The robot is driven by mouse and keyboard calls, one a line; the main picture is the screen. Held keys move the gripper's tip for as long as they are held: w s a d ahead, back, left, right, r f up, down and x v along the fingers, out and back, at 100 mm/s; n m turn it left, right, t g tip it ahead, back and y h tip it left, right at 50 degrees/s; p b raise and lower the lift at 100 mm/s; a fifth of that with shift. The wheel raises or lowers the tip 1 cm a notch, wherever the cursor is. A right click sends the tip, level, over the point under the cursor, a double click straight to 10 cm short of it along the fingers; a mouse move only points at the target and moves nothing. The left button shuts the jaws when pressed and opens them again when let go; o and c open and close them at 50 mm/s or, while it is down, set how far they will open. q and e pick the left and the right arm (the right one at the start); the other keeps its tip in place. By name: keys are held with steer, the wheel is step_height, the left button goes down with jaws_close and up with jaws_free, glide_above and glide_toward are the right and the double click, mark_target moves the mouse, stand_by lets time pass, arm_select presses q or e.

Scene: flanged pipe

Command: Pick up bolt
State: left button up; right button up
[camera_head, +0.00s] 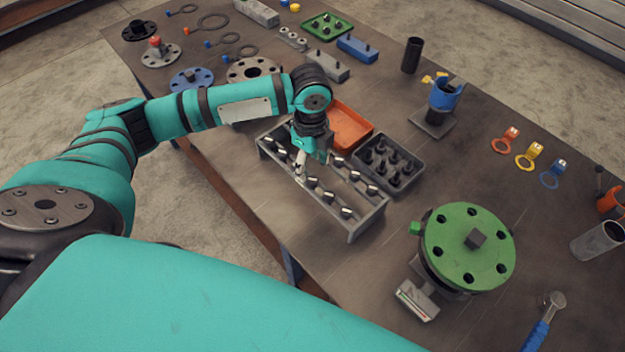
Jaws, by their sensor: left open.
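My left gripper (301,168) points down over a long grey metal rack (366,222) and is open. Several silver bolts (330,196) lie tilted in a row along the rack. The fingertips are among the bolts at the rack's middle. The gripper and wrist hide part of the rack, and I cannot tell whether a finger touches a bolt. A dark tray (414,183) right behind the rack holds several upright dark bolts (394,179). My right gripper is not in view.
An orange bin (352,122) stands close behind the gripper. A green flange (450,253) with several holes stands at the front right. A blue-handled wrench (537,336) lies at the lower right. Flanges and rings lie at the far left. The table between rack and wrench is partly clear.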

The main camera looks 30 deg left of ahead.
mark_target(313, 179)
arm_select(q)
steer(key=shift+s+d+f, duration=0.1)
steer(key=shift+s+f, duration=0.05)
steer(key=shift+f, duration=0.2)
steer(key=f+p, duration=0.1)
steer(key=f, duration=0.1)
steer(key=f+p, duration=0.1)
steer(key=shift+d+f, duration=0.2)
steer(key=shift+f, duration=0.6)
jaws_close()
